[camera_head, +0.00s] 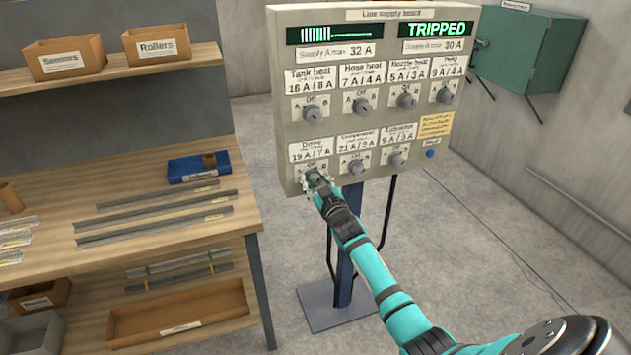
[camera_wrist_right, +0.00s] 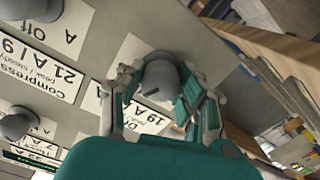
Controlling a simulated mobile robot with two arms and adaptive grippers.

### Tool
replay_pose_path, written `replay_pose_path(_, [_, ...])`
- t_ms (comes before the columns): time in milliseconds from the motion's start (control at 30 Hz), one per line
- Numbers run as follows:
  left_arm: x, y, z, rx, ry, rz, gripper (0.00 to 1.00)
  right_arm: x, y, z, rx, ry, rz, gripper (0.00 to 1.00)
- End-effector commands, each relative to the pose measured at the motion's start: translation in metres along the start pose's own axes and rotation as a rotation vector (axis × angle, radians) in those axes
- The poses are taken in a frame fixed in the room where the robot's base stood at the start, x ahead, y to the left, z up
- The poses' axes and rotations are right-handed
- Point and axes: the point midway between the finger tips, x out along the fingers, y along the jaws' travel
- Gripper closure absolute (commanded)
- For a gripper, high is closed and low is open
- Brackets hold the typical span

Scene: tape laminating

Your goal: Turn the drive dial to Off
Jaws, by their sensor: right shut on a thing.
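The line supply board (camera_head: 290,165) stands on a post and its right-hand display reads TRIPPED (camera_head: 436,28). The drive dial (camera_head: 312,177) is the grey knob at the lower left, under the label "Drive 19 A / 7 A" (camera_head: 311,149). My right gripper (camera_head: 316,184) reaches up to it from below and is shut on it. In the right wrist view, the fingers of my right gripper (camera_wrist_right: 160,95) sit on both sides of the grey drive dial (camera_wrist_right: 160,76). The fingers partly hide the markings around the dial, so its exact setting cannot be read. My left gripper is not in view.
A blue reset button (camera_head: 430,153) is at the lower right. A wooden shelf unit (camera_head: 150,215) with bins and strips stands at left. Open floor lies at right.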

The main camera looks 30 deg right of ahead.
Motion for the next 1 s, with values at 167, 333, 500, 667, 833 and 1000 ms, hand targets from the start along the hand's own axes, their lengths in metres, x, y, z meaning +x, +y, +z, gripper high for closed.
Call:
replay_pose_path(167, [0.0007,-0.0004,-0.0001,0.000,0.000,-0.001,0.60,-0.0001,-0.0008,0.0000,-0.150,-0.002,-0.001,0.98])
replay_pose_path(333, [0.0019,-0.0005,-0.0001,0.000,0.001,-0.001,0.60,-0.0001,-0.0005,0.0001,-0.275,-0.004,-0.001,0.98])
replay_pose_path(500, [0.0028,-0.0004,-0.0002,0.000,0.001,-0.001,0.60,-0.0001,-0.0006,0.0001,-0.370,-0.006,-0.001,0.98])
replay_pose_path(667, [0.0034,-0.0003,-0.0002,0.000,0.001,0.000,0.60,-0.0001,-0.0009,0.0001,-0.428,-0.008,-0.001,0.98])
replay_pose_path(833, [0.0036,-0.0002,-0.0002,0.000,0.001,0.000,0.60,-0.0001,-0.0012,0.0001,-0.457,-0.008,-0.001,0.98])
replay_pose_path(1000, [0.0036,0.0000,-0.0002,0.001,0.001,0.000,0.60,-0.0001,-0.0012,0.0001,-0.464,-0.008,-0.001,0.98])
